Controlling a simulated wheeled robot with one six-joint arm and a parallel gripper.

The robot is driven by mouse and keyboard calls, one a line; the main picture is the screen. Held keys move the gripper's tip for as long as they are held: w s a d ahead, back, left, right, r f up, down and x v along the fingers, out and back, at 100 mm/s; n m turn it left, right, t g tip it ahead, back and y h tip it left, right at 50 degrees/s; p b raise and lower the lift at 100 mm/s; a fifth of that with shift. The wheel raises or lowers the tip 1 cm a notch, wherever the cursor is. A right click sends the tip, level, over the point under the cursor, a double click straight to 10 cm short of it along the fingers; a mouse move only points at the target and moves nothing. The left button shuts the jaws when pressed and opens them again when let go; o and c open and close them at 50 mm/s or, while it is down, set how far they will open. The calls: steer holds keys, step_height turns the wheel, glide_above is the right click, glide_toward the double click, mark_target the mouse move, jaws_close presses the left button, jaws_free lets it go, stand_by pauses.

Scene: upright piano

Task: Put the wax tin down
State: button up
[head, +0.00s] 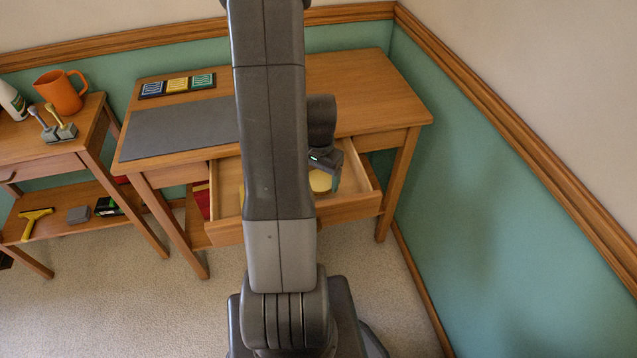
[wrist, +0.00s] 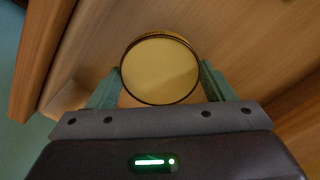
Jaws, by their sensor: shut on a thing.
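The wax tin (wrist: 160,70) is a round, flat, yellow tin with a dark rim line. In the wrist view it sits between the two green fingers of my gripper (wrist: 160,82), which is shut on it. In the head view the tin (head: 320,181) shows pale yellow at the right part of the open drawer (head: 345,212), with my gripper (head: 325,176) at it. I cannot tell whether the tin touches the drawer floor. My arm hides the middle of the drawer.
The desk (head: 345,90) carries a dark mat (head: 180,130) and a strip of coloured tiles (head: 177,85). The desk's right top is clear.

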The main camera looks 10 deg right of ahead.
mark_target(319, 180)
steer(key=shift+f, duration=1.25)
steer(key=shift+f, duration=0.2)
steer(key=o, duration=1.1)
steer(key=shift+r, duration=0.15)
step_height(319, 180, up, 12)
steer(key=shift+r+p, duration=0.1)
steer(key=shift+p, duration=0.7)
